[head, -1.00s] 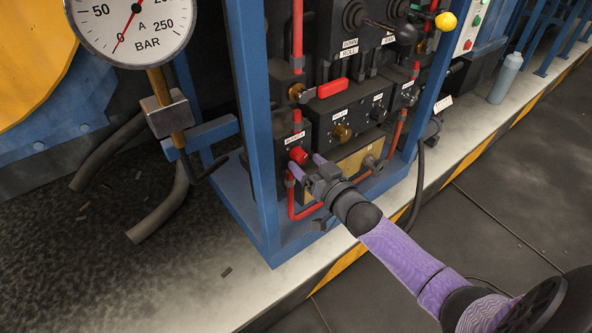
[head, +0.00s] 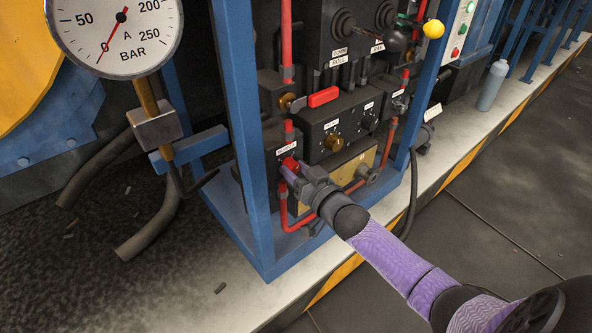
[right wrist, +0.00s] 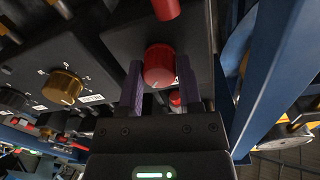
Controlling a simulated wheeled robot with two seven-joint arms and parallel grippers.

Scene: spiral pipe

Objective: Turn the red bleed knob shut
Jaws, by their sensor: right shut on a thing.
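The red bleed knob (head: 289,164) sticks out of a dark valve block behind the blue frame. In the right wrist view the knob (right wrist: 159,65) is a round red cap with a small light mark on its lower edge. My right gripper (head: 291,172) reaches it from the front right, its purple fingers on either side of the knob. In the wrist view the gripper (right wrist: 160,75) is shut on the knob. The fingers partly hide the knob in the head view. My left gripper is not in view.
A blue frame post (head: 239,110) stands just left of the knob. Red pipes (head: 284,205) run below it. A brass knob (head: 333,142) and a red lever handle (head: 322,97) sit nearby. A pressure gauge (head: 117,30) is at upper left. The floor at right is clear.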

